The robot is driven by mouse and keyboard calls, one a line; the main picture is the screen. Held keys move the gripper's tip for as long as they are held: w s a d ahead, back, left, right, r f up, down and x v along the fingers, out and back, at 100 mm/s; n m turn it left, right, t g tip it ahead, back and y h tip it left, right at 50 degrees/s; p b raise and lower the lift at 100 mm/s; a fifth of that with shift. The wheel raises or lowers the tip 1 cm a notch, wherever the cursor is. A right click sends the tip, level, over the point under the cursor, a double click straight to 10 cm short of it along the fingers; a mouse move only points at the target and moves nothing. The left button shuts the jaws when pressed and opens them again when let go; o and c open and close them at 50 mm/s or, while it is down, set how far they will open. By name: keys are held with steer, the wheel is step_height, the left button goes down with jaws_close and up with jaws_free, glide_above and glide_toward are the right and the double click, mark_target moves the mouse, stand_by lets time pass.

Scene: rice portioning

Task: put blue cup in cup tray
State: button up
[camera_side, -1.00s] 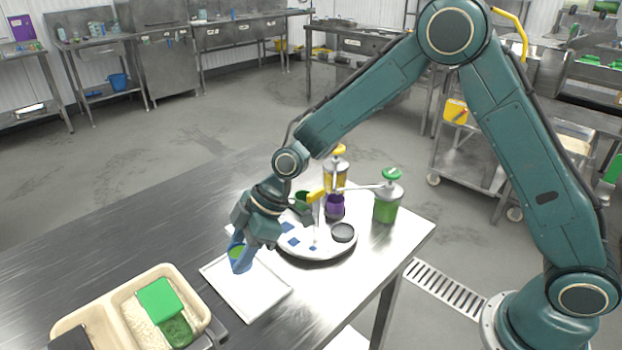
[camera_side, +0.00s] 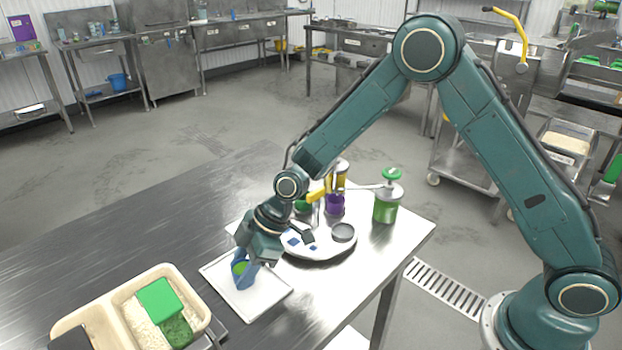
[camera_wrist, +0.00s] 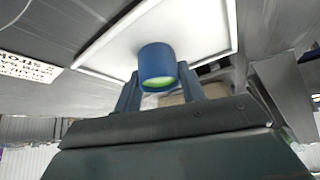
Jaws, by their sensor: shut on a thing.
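My gripper (camera_side: 245,268) is shut on the blue cup (camera_side: 237,279), which has green contents inside. In the wrist view the blue cup (camera_wrist: 157,62) sits between the two fingers, with a light green band at its lower edge. The white cup tray (camera_side: 268,293) lies flat on the steel table. The cup is over the tray in the side view; I cannot tell whether it touches the tray. The tray (camera_wrist: 200,30) also fills the area behind the cup in the wrist view.
A round white stand (camera_side: 330,250) with a purple cup (camera_side: 335,204) and a dark round dish (camera_side: 343,232) is behind the tray. A green-topped dispenser (camera_side: 387,205) stands to its right. A beige rice container (camera_side: 203,312) with a green scoop (camera_side: 160,298) is at the front left.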

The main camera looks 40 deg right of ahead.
steer(key=o, duration=1)
steer(key=shift+r, duration=0.1)
steer(key=shift+s+d+r, duration=0.1)
steer(key=shift+d+r, duration=0.2)
steer(key=shift+r, duration=0.3)
steer(key=v, duration=1)
steer(key=shift+s+d+r, duration=0.1)
steer(key=shift+d+r, duration=0.1)
steer(key=shift+r, duration=0.1)
steer(key=s+d+r+m+t+h, duration=0.25)
steer(key=s+d+r+m, duration=0.35)
steer(key=s+d+r, duration=0.5)
steer(key=s+d+r+m+h, duration=0.1)
steer(key=s+d+m, duration=0.1)
steer(key=s, duration=0.3)
steer(key=s+d+m+h, duration=0.1)
steer(key=s+d+m, duration=0.1)
steer(key=s, duration=0.3)
steer(key=s+d+r+m+h, duration=0.1)
steer(key=s+d+m, duration=0.1)
steer(key=s, duration=0.3)
steer(key=shift+s+d+r+m+t+h, duration=0.25)
steer(key=shift+s+r+m, duration=0.1)
steer(key=shift+m, duration=0.45)
